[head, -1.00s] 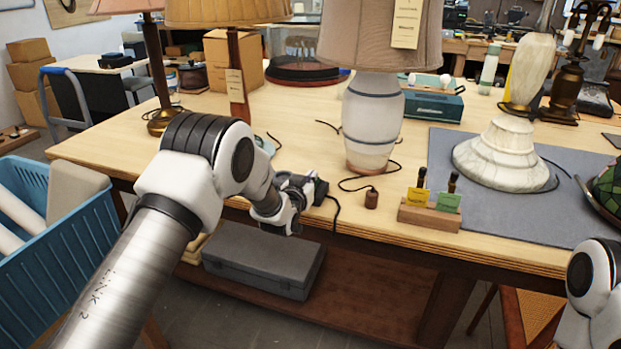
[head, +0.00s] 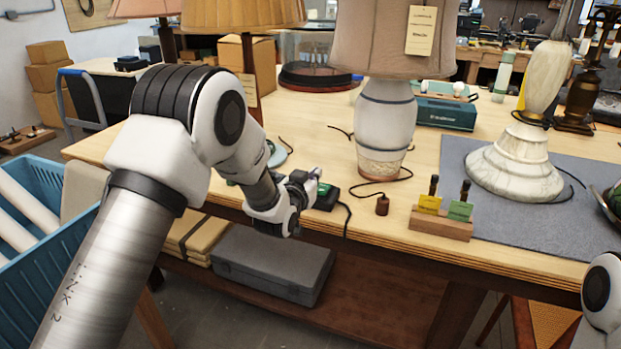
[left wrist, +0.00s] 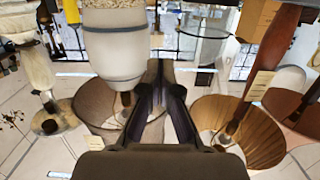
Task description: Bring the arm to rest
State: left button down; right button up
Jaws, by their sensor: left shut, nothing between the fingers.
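My left arm comes in from the left in the head view, bent over the table's front edge. Its gripper (head: 312,178) is shut and empty, just above the front of the wooden table (head: 280,140). A small dark box with a green patch (head: 328,196) and a black cord lies close beside it; I cannot tell whether they touch. In the left wrist view the dark fingers (left wrist: 165,80) have nothing between them, and lamps appear upside down behind them. Only a white joint of my right arm shows at the right edge; its gripper is out of view.
A white ceramic lamp (head: 385,120) stands right of the gripper, with a brown plug (head: 382,205) in front. A marble lamp (head: 518,160) stands on a grey mat (head: 450,165). A blue crate (head: 30,220) stands at left.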

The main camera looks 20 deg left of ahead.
pick_arm(q)
jog(key=shift+s+r, duration=0.25)
jog(key=shift+s, duration=0.45)
jog(key=shift+s+r, duration=0.25)
jog(key=shift+s, duration=0.45)
